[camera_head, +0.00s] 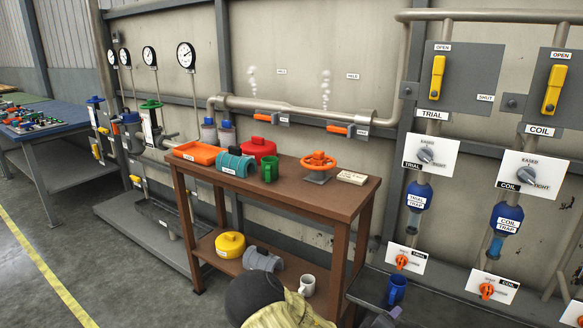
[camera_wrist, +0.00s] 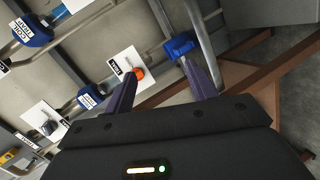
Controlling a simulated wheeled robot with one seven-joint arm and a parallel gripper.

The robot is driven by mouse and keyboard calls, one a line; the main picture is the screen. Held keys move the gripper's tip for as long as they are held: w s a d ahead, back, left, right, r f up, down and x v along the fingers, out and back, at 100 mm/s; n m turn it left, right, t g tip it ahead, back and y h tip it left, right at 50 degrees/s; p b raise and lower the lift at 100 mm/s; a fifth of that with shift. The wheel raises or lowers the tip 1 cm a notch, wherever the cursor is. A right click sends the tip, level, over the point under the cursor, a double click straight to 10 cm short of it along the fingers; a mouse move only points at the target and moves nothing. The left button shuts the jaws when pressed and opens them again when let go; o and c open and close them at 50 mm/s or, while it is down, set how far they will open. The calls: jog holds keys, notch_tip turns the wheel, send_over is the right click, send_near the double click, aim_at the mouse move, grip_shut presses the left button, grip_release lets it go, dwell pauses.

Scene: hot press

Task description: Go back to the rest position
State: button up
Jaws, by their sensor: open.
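My gripper (camera_wrist: 158,66) is open in the wrist view, its two dark purple fingers spread apart. A blue mug (camera_wrist: 179,46) shows just beyond the tip of the right finger; I cannot tell if they touch. Nothing shows held between the fingers. In the head view the blue mug (camera_head: 396,290) stands upright on a low grey bench (camera_head: 368,287) at the bottom, right of the brown table. Part of my arm shows at the bottom edge of the head view.
The brown table (camera_head: 330,204) carries an orange tray (camera_head: 198,153), a green mug (camera_head: 270,170) and an orange valve wheel (camera_head: 318,160). Trial and coil valve panels stand at right. Floor at left is clear.

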jog(key=s+a+m+g+y, duration=0.5)
jog(key=s+a+m+y, duration=0.1)
jog(key=s, duration=0.1)
jog(key=s+a+r+g+y, duration=0.1)
jog(key=s+a+r+y, duration=0.15)
jog(key=s+r, duration=0.35)
jog(key=s+a+r+g+y, duration=0.1)
jog(key=s+a+r+g, duration=0.1)
jog(key=s+a+r, duration=0.35)
jog(key=w+d+p+v, duration=0.1)
jog(key=w+p+v, duration=0.1)
jog(key=p+v, duration=1.3)
jog(key=w+r+p+v, duration=0.1)
jog(key=w+p+v, duration=0.2)
jog(key=p+v, duration=1.2)
notch_tip(320, 180, up, 2)
jog(key=shift+s+d+r+m+p, duration=0.1)
jog(key=shift+s+d+m+p, duration=0.1)
jog(key=shift+d+m+p, duration=0.2)
jog(key=shift+w, duration=0.1)
